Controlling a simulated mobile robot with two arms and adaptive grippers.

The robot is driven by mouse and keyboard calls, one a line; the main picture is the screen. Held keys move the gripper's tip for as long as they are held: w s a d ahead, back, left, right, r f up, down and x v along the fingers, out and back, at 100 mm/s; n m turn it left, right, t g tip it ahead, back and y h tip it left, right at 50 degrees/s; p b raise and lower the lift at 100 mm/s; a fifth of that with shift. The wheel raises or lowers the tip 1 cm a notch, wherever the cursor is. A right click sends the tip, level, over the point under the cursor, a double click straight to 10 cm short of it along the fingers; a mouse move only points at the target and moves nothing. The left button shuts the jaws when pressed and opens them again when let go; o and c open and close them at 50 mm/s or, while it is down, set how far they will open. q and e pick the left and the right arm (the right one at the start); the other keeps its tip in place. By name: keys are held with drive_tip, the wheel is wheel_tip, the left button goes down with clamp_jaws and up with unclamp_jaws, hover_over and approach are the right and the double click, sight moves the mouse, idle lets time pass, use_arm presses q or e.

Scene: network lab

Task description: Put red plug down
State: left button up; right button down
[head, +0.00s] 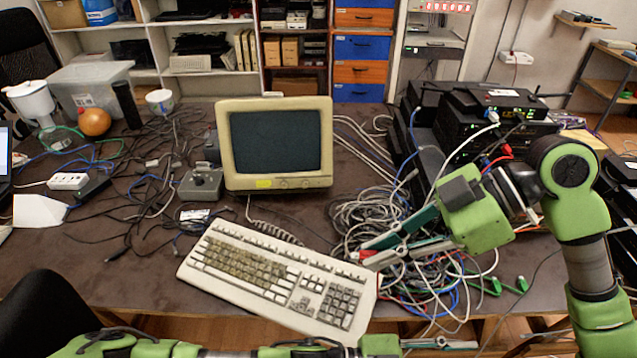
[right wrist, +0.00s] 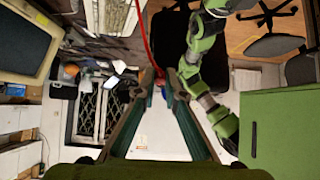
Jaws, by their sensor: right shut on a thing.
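My right gripper (head: 365,249) reaches in from the right in the head view, with its fingertips above the right end of the keyboard and the cable pile. It is shut on the red plug (head: 367,255), a small red piece at the fingertips. In the right wrist view the fingers (right wrist: 160,78) close together at their tips, and a red cable (right wrist: 148,40) runs up from them. The plug itself is mostly hidden there. My left arm lies along the bottom edge of the head view; its gripper (head: 440,342) is partly cut off, and its jaw state is unclear.
A beige keyboard (head: 275,279) lies at the front middle. Tangled cables (head: 375,215) lie right of it. A monitor (head: 277,145) stands behind, and stacked network devices (head: 490,118) stand back right. More cables clutter the left; small bare patches of table (head: 60,270) show front left.

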use_arm(q)
drive_tip(key=s+a+r+m+g+h, duration=0.1)
drive_tip(key=s+r+m+g, duration=0.35)
drive_tip(key=r, duration=0.55)
drive_tip(key=s+a+r+m+g+h, duration=0.1)
drive_tip(key=s+r+m+g+h, duration=0.1)
drive_tip(key=s+r+m+g, duration=0.5)
drive_tip(key=a+r+m+g+y, duration=0.65)
drive_tip(key=r+m+y, duration=0.2)
drive_tip(key=m, duration=0.25)
drive_tip(key=m+t+y, duration=0.8)
drive_tip(key=m+t, duration=0.3)
drive_tip(key=t, duration=0.6)
approach(355, 254)
drive_tip(key=x, duration=0.8)
